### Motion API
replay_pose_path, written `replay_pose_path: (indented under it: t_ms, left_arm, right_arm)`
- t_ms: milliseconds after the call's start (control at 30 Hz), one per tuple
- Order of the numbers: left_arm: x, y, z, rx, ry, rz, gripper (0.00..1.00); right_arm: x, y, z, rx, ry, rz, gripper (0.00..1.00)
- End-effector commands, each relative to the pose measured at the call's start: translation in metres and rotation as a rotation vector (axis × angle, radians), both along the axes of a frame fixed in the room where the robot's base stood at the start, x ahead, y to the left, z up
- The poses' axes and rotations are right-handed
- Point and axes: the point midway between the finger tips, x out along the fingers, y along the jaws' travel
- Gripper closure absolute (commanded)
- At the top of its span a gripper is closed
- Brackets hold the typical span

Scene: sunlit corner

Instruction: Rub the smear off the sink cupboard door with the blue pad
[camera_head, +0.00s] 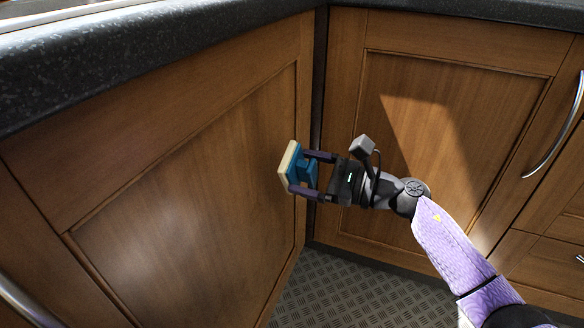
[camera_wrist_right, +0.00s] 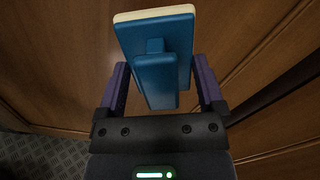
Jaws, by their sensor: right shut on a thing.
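My right gripper (camera_head: 301,172) is shut on the blue pad (camera_head: 305,170), holding it by its blue grip block. The pad's cream face (camera_head: 288,166) points left, toward the wooden cupboard door (camera_head: 225,150) on the left, near that door's right edge. I cannot tell whether the face touches the door. In the right wrist view the pad (camera_wrist_right: 156,32) sits between the two dark purple fingers, its cream layer on the far side. A pale, hazy patch (camera_head: 135,240) shows on the lower left door; I cannot tell if it is smear or sheen. My left gripper is out of view.
A dark speckled worktop (camera_head: 130,50) overhangs the left door. Another wooden door (camera_head: 440,120), partly sunlit, meets it at the corner behind my right gripper. A curved metal handle (camera_head: 560,130) is at far right. The patterned floor (camera_head: 345,290) below is clear.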

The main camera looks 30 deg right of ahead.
Motion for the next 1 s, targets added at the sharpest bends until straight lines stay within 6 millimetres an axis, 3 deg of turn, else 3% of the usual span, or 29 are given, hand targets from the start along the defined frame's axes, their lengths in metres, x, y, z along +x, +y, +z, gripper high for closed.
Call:
replay_pose_path:
  t_ms: [200,467,733,1000]
  left_arm:
    - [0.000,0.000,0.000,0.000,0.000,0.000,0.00]
    - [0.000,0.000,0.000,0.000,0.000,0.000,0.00]
    - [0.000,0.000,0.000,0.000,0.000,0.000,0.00]
    - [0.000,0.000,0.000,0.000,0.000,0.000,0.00]
  right_arm:
    - [-0.017,-0.014,0.000,-0.001,0.001,0.000,0.72]
    - [-0.019,-0.014,0.000,0.000,0.000,0.000,0.72]
    - [-0.040,-0.031,0.000,0.000,0.002,0.000,0.72]
    - [-0.042,-0.033,0.000,0.000,0.000,0.001,0.72]
